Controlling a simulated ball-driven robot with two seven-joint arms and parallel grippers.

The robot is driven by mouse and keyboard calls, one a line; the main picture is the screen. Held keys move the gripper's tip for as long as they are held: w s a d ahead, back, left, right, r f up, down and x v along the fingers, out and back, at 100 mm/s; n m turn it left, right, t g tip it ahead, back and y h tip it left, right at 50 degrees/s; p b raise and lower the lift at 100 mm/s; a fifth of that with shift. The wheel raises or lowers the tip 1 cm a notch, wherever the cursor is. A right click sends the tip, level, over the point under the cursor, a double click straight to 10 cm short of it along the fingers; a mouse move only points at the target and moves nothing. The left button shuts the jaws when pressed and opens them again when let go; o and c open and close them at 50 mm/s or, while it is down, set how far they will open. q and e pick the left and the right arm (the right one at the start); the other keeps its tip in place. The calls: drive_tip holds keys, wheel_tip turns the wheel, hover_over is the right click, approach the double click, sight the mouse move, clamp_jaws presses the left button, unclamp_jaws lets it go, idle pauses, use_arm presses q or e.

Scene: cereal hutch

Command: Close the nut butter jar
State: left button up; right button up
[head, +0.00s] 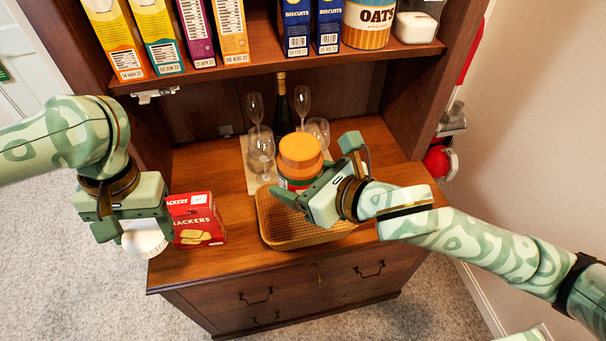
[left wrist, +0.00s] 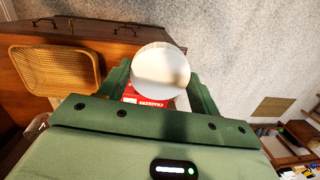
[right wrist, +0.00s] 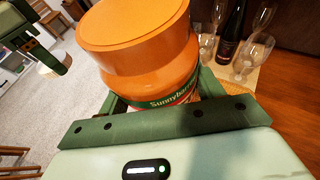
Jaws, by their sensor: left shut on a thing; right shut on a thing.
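The nut butter jar (head: 298,150) is squat, with an orange top and a green label band. My right gripper (head: 316,172) is shut around its lower part, and the jar looks upright. In the right wrist view the jar (right wrist: 145,45) fills the upper middle; its underside is hidden, so I cannot tell whether it rests on anything. My left gripper (head: 136,222) is shut on a white round lid (head: 143,241), in front of the hutch's left side and well apart from the jar. The lid shows as a pale disc in the left wrist view (left wrist: 160,70).
A wicker basket (head: 275,242) sits on the counter in front of the jar. A red cracker box (head: 197,220) stands beside the left gripper. Glasses (head: 261,148) and a dark bottle (head: 282,108) stand behind. A shelf of boxes (head: 262,68) overhangs. The right counter is partly clear.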

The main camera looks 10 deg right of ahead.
use_arm(q)
drive_tip(key=shift+w+d+r, duration=0.1)
drive_tip(key=shift+w+r, duration=0.1)
drive_tip(key=shift+r, duration=0.05)
use_arm(e)
drive_tip(key=shift+r, duration=0.1)
use_arm(q)
drive_tip(key=shift+m+t, duration=0.4)
drive_tip(key=shift+m, duration=0.5)
drive_tip(key=w+d+r, duration=0.1)
drive_tip(key=d+r, duration=0.4)
drive_tip(key=d, duration=0.3)
drive_tip(key=w+d+r, duration=0.2)
drive_tip(key=d+r, duration=0.4)
drive_tip(key=d, duration=0.3)
drive_tip(key=w+d+r, duration=0.2)
drive_tip(key=d+r, duration=0.4)
drive_tip(key=d, duration=0.2)
drive_tip(key=shift+d, duration=0.4)
drive_tip(key=shift+w+d+r+n+h, duration=0.1)
drive_tip(key=shift+w+r+n+h, duration=0.1)
drive_tip(key=shift+n+h, duration=0.1)
drive_tip(key=shift+f, duration=0.1)
